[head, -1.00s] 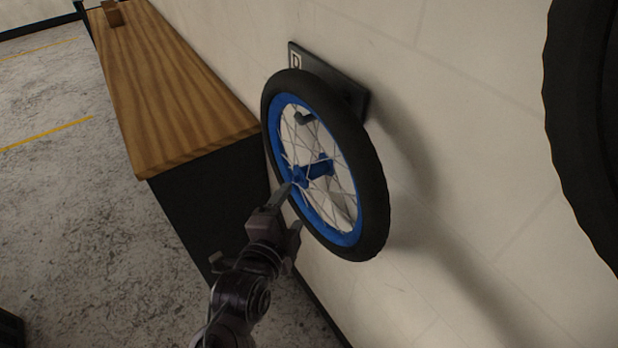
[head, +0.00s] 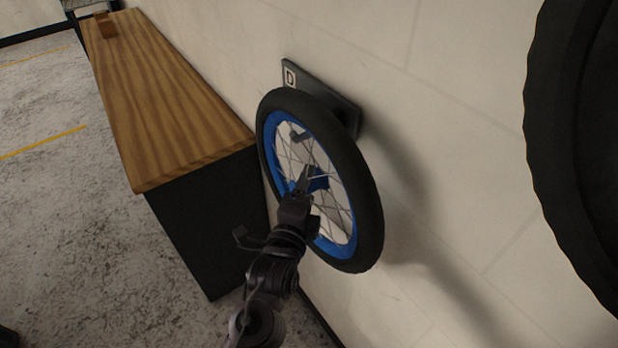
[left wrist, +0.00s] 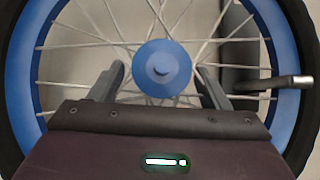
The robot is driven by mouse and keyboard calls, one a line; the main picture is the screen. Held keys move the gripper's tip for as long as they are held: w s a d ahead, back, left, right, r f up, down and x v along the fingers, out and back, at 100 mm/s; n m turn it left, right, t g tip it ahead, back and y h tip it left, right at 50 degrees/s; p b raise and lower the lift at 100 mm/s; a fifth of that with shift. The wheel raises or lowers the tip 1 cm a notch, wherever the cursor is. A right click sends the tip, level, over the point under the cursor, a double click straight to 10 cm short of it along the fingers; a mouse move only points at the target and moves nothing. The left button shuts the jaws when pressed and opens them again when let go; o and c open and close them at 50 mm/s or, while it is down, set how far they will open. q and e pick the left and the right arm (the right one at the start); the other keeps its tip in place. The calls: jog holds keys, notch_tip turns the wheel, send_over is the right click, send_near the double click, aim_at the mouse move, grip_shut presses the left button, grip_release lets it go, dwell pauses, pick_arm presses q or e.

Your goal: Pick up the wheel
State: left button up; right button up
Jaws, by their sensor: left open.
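The wheel (head: 371,190) has a black tyre, a blue rim and thin spokes. It hangs on the wall at a dark bracket plate (head: 345,105) marked with a letter. My left gripper (head: 309,172) is in front of the wheel's middle and partly covers the blue hub. In the left wrist view the blue hub (left wrist: 162,66) shows between the two open fingers (left wrist: 160,80) of the gripper. I cannot tell whether the fingers touch it. A dark peg (left wrist: 290,82) crosses the rim at the right of the left wrist view. My right gripper is not in view.
A wooden-topped bench (head: 165,95) with dark sides stands left of the wheel along the wall. A small brown block (head: 106,26) sits at its far end. A large black tyre (head: 570,150) is at the right. The concrete floor (head: 70,230) at left is clear.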

pick_arm(q)
jog(key=shift+x, duration=1)
grip_shut()
jog(key=shift+r, duration=0.2)
